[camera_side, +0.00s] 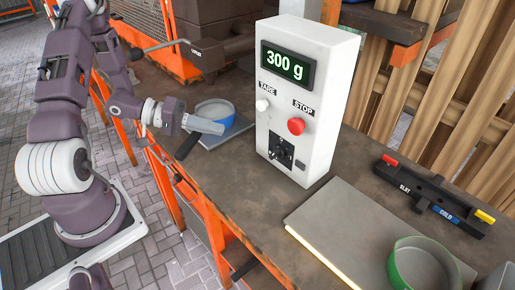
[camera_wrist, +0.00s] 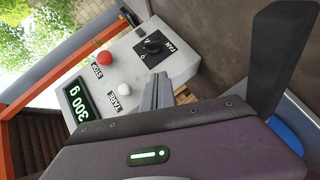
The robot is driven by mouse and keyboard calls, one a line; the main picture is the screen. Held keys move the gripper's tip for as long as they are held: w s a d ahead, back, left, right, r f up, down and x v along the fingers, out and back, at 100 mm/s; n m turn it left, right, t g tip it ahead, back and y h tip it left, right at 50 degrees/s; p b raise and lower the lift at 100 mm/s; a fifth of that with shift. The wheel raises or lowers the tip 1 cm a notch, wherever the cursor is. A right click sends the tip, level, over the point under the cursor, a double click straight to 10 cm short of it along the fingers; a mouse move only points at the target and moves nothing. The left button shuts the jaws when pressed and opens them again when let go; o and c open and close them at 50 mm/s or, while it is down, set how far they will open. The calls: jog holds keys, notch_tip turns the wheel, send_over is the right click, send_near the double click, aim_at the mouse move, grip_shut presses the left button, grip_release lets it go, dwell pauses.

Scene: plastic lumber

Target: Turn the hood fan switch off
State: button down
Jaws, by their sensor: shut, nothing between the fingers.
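The fan switch is a black rotary knob (camera_side: 281,152) low on the front of a white control box (camera_side: 309,100). In the wrist view, the knob (camera_wrist: 153,45) sits beside a FAN label; I cannot tell its exact setting. My gripper (camera_side: 221,128) is shut and empty, left of the box and apart from it. In the wrist view its grey fingertips (camera_wrist: 157,84) are below the knob in the picture and do not visibly touch it.
The box also carries a red STOP button (camera_side: 296,126), a white TARE button (camera_side: 262,105) and a display (camera_side: 288,63) reading 300 g. A blue dish (camera_side: 215,110) stands behind my gripper.

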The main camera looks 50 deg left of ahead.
aim_at(276, 153)
jog(key=x, duration=0.4)
jog(key=s+d+x, duration=0.1)
jog(key=x, duration=0.3)
jog(key=f+x, duration=0.1)
jog(key=x, duration=0.2)
jog(key=shift+d, duration=0.45)
jog(key=shift+d+f, duration=0.25)
jog(key=shift+d, duration=0.1)
